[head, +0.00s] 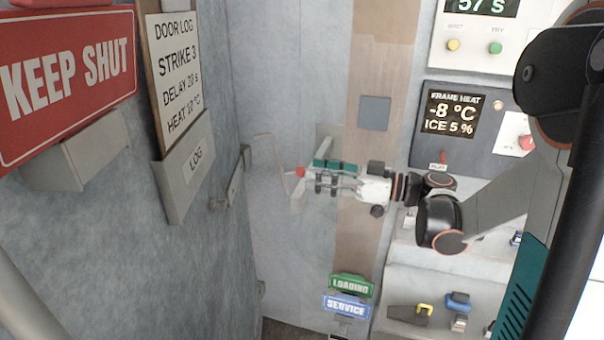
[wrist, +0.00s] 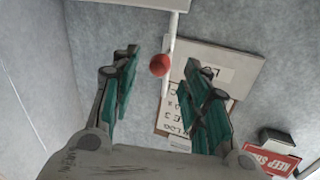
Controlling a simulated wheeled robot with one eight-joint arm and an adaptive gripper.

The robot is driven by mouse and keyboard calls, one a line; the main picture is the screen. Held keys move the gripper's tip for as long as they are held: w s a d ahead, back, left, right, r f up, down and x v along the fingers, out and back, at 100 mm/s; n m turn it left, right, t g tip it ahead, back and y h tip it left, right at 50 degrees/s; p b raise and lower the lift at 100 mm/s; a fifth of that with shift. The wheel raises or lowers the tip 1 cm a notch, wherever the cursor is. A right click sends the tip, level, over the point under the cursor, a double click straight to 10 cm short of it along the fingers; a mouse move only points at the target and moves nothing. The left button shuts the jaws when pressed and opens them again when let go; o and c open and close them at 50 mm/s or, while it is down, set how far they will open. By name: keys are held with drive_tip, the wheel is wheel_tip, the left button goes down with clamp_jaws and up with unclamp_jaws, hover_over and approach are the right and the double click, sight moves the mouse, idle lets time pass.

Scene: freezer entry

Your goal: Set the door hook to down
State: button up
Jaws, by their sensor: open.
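The door hook shows as a thin pale rod with a red ball knob (head: 300,172) in the head view, beside a pale bracket on the far grey wall. In the wrist view the red knob (wrist: 160,65) lies between the lines of my two fingers, with the pale rod behind it. My gripper (head: 313,178) reaches left from the arm, its teal fingers just right of the knob. In the wrist view my gripper (wrist: 163,75) is open with a wide gap and nothing clamped. Whether the knob is within finger depth I cannot tell.
A log holder (head: 187,175) and a red KEEP SHUT sign (head: 68,85) are on the left wall. The frame heat panel (head: 455,125) is at right, behind my arm. Green LOADING (head: 350,286) and blue SERVICE (head: 346,306) tags hang below. Space left of the knob looks clear.

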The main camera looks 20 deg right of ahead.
sight(302, 172)
drive_tip(key=shift+x, duration=2.25)
clamp_jaws()
